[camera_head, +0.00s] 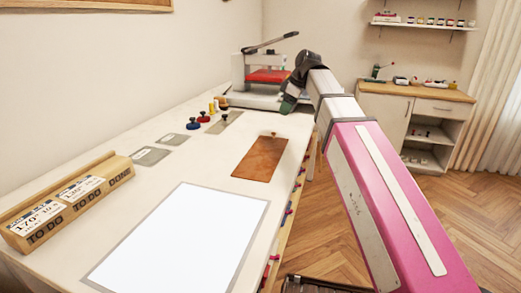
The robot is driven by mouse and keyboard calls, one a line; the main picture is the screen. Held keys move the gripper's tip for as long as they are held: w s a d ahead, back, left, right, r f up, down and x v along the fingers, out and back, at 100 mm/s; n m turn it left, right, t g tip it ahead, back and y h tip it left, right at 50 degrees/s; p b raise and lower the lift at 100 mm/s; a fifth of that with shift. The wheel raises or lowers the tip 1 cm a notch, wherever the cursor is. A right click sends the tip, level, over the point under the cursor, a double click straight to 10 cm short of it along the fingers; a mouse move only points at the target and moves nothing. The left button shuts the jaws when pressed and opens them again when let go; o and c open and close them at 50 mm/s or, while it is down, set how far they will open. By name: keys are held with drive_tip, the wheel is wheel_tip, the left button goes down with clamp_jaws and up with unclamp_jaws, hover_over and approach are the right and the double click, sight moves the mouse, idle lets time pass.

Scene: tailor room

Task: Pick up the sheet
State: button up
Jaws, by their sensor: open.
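A bright white rectangle (185,238) with a grey border lies flat on the white worktable (130,190) at the front. A brown sheet (260,160) lies flat farther back, near the table's right edge; a small knob-like item sits at its far end. Which of the two is the sheet meant, I cannot tell. My pink and white arm reaches forward on the right. My gripper (287,105) points down at the table's far right, beyond the brown sheet and apart from it. It is open, and its fingertips are small and hard to make out.
A press with a red plate (268,76) stands at the table's far end, close behind my gripper. A wooden holder with cards (65,203) stands on the left. Grey plates (150,156) and small stamps (204,117) lie along the wall. A cabinet (410,125) stands at back right.

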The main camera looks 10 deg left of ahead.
drive_tip(key=x, duration=0.5)
drive_tip(key=shift+a+f, duration=0.15)
drive_tip(key=shift+f, duration=0.2)
drive_tip(key=shift+x, duration=2.5)
drive_tip(key=shift+s, duration=0.2)
clamp_jaws()
